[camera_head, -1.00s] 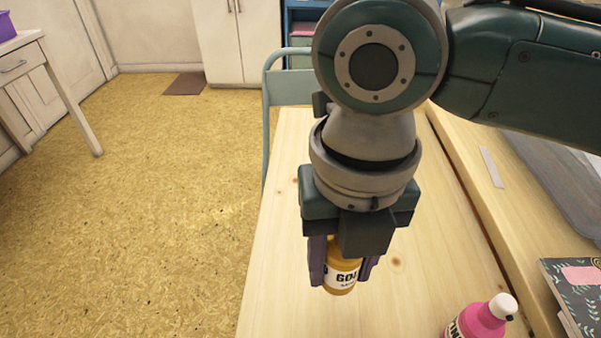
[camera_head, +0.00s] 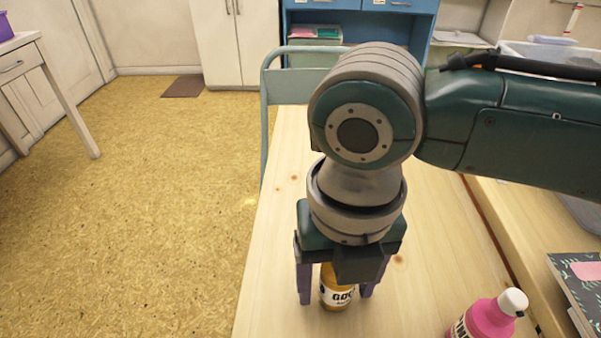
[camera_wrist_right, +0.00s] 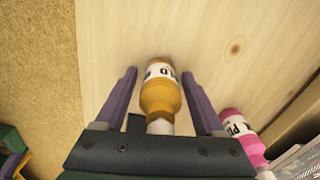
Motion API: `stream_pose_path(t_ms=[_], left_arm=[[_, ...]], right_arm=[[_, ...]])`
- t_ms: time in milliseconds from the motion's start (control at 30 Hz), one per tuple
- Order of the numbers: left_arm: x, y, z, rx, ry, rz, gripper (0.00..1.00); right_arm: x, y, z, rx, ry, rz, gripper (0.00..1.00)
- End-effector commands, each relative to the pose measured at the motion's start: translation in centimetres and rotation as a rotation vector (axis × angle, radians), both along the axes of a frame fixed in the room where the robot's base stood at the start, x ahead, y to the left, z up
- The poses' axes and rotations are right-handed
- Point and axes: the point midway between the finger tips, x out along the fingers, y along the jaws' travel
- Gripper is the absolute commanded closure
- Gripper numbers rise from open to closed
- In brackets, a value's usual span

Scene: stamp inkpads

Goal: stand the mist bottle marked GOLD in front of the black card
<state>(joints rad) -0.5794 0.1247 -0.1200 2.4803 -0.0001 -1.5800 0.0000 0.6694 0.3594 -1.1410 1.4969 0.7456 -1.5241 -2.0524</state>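The amber mist bottle marked GOLD (camera_head: 337,295) stands upright on the wooden table, its label partly visible. In the wrist view the bottle (camera_wrist_right: 160,98) sits between the purple fingers of my right gripper (camera_wrist_right: 160,74), with a gap on each side. My right gripper (camera_head: 336,296) is open around the bottle, pointing down. I cannot make out a black card in these frames. A green and purple part at the lower left of the wrist view looks like my left gripper (camera_wrist_right: 12,160), cut off by the frame; its fingers cannot be judged.
A pink bottle (camera_head: 487,318) with a white cap stands to the right of the gold one. A dark patterned notebook (camera_head: 580,290) lies at the far right. The table (camera_head: 285,230) is bare left of the gripper, up to its left edge. A blue-grey chair (camera_head: 268,105) stands behind.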

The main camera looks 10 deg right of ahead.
Motion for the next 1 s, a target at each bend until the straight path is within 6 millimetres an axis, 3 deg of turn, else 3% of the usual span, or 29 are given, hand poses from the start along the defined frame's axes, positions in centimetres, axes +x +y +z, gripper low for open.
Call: stream_pose_path(t_ms=[367,800,1000], left_arm=[[0.0,-0.2,0.4,-0.009,0.0,0.006,0.5],[0.0,-0.2,3.5,-0.008,0.001,0.006,0.5],[0.0,-0.1,3.9,-0.003,0.001,0.002,0.5]], right_arm=[[0.0,0.0,0.8,0.0,-0.001,0.0,0.24],[0.1,0.0,10.0,0.001,-0.003,0.0,0.24],[0.0,0.0,12.1,0.001,0.0,0.0,0.24]])
